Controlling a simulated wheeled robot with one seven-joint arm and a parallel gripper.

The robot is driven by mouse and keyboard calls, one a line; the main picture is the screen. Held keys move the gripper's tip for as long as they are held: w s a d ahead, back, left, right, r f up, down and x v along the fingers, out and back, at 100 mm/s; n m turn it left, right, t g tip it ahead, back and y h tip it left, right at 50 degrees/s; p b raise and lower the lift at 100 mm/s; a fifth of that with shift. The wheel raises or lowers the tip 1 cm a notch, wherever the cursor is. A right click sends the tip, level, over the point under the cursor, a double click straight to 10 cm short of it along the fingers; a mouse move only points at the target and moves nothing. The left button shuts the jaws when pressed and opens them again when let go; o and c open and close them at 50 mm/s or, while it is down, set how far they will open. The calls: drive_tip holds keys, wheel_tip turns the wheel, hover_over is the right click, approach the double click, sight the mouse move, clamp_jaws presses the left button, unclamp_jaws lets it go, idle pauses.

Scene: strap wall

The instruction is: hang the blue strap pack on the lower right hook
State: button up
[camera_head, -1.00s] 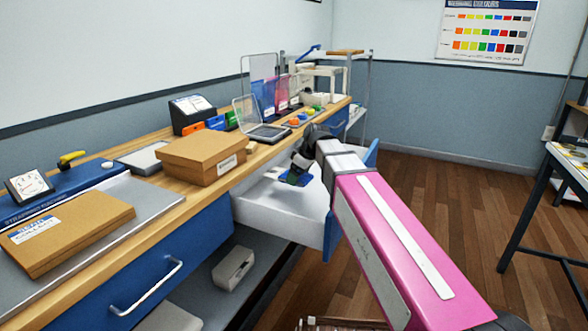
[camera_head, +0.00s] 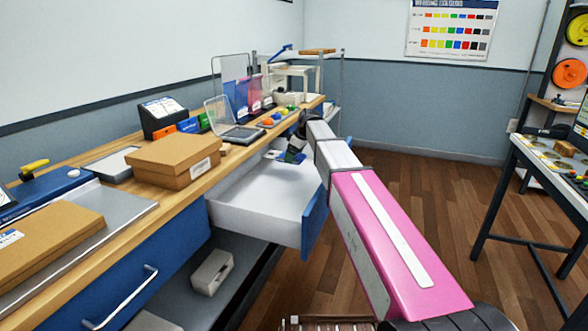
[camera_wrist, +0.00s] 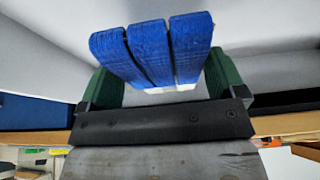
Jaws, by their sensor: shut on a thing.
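The blue strap pack (camera_wrist: 158,50) shows in the wrist view as several blue bands side by side with a white part at their base. My gripper (camera_wrist: 165,85) has green fingers on either side of the pack and is shut on it. In the head view my gripper (camera_head: 291,156) is small and partly hidden by my arm, over the far part of an open white drawer (camera_head: 262,205). A little blue shows beside it. I cannot tell its height above the drawer floor. No hooks are in view.
The wooden bench top (camera_head: 190,195) runs along the left, with a cardboard box (camera_head: 172,160) and a clear-lidded case (camera_head: 233,125) on it. A wire rack stands behind. A dark-legged table (camera_head: 550,185) is at the right. The wooden floor (camera_head: 420,210) between is clear.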

sight(291, 173)
wheel_tip(291, 173, down, 2)
drive_tip(key=shift+w+f, duration=0.1)
drive_tip(key=shift+f, duration=0.1)
drive_tip(key=shift+w+d+f, duration=0.1)
drive_tip(key=shift+w+f, duration=0.05)
drive_tip(key=shift+f, duration=0.9)
drive_tip(key=shift+w+f, duration=0.1)
drive_tip(key=shift+f, duration=1.1)
drive_tip(key=o, duration=0.6)
drive_tip(key=shift+o, duration=0.2)
